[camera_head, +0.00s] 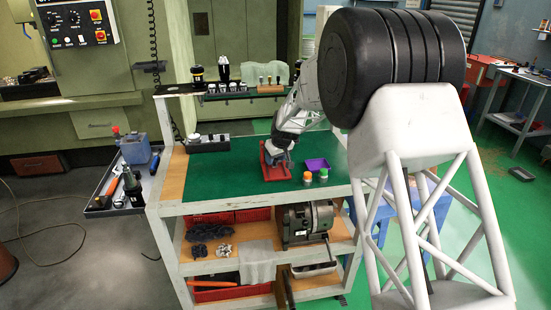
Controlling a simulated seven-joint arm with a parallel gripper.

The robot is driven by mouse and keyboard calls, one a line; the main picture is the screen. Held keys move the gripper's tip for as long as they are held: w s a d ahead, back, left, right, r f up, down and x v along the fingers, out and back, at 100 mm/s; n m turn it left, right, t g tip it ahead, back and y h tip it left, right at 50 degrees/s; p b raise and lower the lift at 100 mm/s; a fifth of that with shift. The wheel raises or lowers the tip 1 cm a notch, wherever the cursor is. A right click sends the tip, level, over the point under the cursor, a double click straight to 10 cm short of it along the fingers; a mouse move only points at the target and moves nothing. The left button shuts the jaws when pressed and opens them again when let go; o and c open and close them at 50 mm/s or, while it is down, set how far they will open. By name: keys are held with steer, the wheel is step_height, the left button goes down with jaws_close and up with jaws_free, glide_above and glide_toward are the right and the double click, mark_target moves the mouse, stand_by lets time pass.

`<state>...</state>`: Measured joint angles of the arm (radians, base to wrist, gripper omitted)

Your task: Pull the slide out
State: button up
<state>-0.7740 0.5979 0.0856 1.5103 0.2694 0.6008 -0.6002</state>
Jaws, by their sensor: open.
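A red fixture (277,172) lies on the green mat of the cart's top, near its middle. A grey-blue part at its upper side is partly hidden by my gripper, and I cannot clearly make out which piece is the slide. My gripper (275,153) is low over the far side of the red fixture, pointing down. Its fingers are small and partly hidden here. They are open, and I cannot tell whether they touch the fixture or stand around any part of it.
A purple tray (317,164) and two small jars, one orange-topped (307,177) and one green-topped (323,175), stand right of the fixture. A dark holder (208,144) sits at the back left. A raised rack (240,95) runs along the back. The mat's left half (220,178) is clear.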

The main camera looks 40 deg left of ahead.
jaws_close()
steer(key=shift+s+d+r, duration=0.1)
steer(key=shift+s+d, duration=2.3)
steer(key=shift+s, duration=0.05)
jaws_free()
